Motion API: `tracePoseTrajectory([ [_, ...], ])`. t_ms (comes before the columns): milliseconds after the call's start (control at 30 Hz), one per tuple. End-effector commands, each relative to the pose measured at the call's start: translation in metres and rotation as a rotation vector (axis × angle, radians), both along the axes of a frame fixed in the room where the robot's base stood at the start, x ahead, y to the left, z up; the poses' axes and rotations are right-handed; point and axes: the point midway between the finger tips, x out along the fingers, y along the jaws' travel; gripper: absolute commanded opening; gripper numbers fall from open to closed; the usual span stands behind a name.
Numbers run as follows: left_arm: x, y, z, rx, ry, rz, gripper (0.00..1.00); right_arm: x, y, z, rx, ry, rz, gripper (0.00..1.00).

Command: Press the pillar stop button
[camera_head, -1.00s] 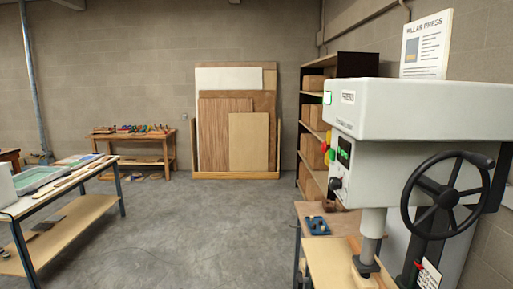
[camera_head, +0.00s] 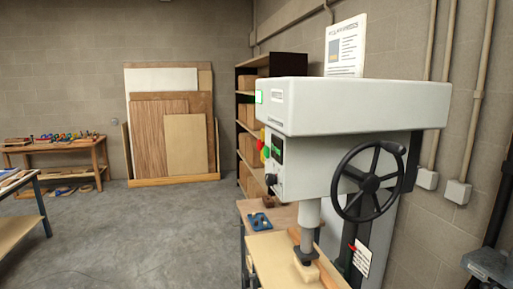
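The pillar press (camera_head: 350,108) stands at the right in the head view, a large pale grey machine head with a black handwheel (camera_head: 367,181) on its side. A green light (camera_head: 260,97) glows at the upper front corner. Neither of my grippers is in view.
A work table (camera_head: 262,246) under the press holds a blue tool (camera_head: 261,223). A shelf with boxes (camera_head: 246,117) stands behind. Sheet boards (camera_head: 187,143) lean on the back wall. Benches stand at the left. The grey floor (camera_head: 130,235) between is clear.

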Motion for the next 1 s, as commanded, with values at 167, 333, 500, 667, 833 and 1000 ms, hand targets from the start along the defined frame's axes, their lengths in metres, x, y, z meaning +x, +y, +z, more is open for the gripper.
tracePoseTrajectory([
  [167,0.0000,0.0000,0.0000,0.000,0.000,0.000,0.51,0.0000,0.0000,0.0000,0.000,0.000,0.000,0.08],
  [333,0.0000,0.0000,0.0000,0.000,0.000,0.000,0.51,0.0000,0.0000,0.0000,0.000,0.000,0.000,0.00],
  [500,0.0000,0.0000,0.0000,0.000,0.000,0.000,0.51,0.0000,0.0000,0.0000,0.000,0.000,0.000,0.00],
  [667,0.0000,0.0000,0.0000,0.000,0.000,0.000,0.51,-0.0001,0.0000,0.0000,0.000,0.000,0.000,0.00],
  [833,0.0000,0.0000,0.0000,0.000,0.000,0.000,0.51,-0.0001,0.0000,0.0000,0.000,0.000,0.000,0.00],
  [1000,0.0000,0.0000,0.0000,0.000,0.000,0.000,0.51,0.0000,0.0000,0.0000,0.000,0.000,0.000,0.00],
])
